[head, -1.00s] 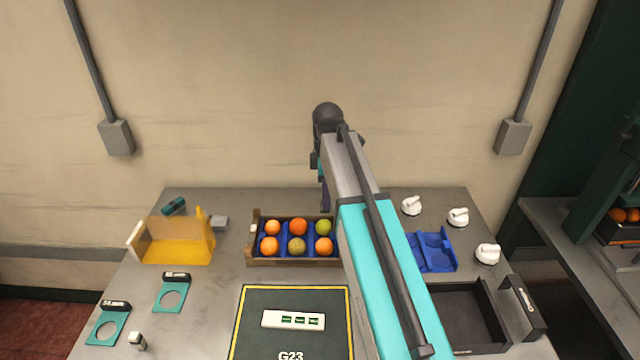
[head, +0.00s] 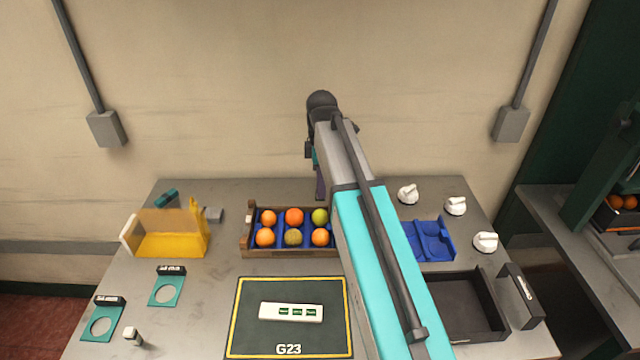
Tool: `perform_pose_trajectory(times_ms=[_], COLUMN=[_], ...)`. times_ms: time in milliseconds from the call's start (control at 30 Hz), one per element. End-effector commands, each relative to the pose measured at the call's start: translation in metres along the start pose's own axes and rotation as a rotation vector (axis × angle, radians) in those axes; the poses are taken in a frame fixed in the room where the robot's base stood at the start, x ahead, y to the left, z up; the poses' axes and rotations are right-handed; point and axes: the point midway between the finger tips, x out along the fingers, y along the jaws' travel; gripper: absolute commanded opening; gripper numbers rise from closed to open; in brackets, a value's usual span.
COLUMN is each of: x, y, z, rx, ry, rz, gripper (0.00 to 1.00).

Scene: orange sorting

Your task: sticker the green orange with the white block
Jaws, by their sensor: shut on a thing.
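The crate (head: 246,240) at the back middle of the table holds several oranges in blue cups. A yellow-green orange (head: 320,216) sits in its back right cup. My gripper (head: 320,184) hangs behind the crate's right part, above the back of the table. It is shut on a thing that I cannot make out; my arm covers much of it. A small white block with a dark part (head: 132,335) stands at the front left. A white strip with green labels (head: 291,312) lies on the G23 mat (head: 250,340).
A yellow bin (head: 170,245) and two teal ring plates (head: 166,291) are at the left. A blue tray (head: 430,240), white knobs (head: 456,206) and a black open tray (head: 466,306) are at the right. My arm hides the table between crate and blue tray.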

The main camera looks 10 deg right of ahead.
Motion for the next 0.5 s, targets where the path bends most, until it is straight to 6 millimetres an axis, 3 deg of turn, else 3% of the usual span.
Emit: perform_pose_trajectory(times_ms=[500], x=[0.036], y=[-0.001], z=[-0.001], rx=[-0.002], ry=[0.0], rz=[0.0], gripper=[0.01])
